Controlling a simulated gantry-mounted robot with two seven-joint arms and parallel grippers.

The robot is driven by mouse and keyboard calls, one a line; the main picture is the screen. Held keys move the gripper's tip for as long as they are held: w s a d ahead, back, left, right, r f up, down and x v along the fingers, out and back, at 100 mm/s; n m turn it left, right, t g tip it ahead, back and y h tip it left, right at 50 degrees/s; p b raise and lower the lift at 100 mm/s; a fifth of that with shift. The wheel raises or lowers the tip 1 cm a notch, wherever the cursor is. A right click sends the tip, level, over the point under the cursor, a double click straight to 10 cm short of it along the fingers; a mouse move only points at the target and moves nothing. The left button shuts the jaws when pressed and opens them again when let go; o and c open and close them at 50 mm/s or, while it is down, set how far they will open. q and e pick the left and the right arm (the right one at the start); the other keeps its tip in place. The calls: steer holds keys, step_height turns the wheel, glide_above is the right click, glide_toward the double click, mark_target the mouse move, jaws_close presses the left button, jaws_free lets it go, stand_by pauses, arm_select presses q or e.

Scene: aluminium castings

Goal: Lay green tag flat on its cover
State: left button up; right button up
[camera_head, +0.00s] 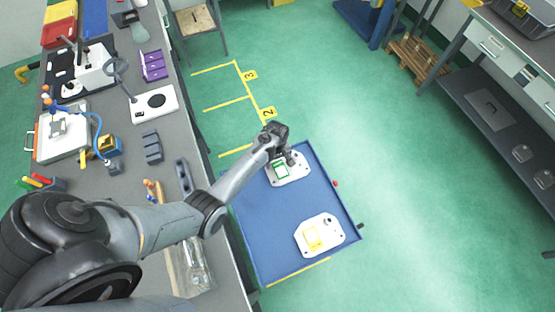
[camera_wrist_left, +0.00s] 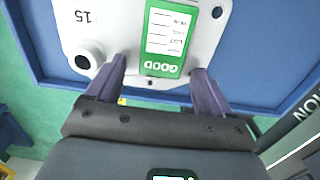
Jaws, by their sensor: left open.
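The green tag (camera_head: 281,170) lies on the far white cover (camera_head: 301,175) on the blue-topped cart. In the left wrist view the green tag (camera_wrist_left: 167,40) shows its face with "GOOD" lettering. It appears to lie flat on its white cover (camera_wrist_left: 112,30), which is marked 15 and has a round boss. My left gripper (camera_head: 288,160) is over this cover. In the wrist view my left gripper (camera_wrist_left: 158,76) is open and empty, with its fingers on either side of the tag's near end. My right gripper is not in view.
A second white cover (camera_head: 331,229) with a yellow tag (camera_head: 313,238) lies nearer on the blue cart top (camera_head: 262,220). The cart has a raised rim. A grey workbench (camera_head: 125,180) crowded with tools stands on the left. Green floor is clear to the right.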

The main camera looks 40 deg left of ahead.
arm_select(q)
step_height(320, 180, up, 11)
steer(key=p, duration=0.1)
steer(key=shift+a+f, duration=0.2)
steer(key=shift+w, duration=0.1)
stand_by(0.5)
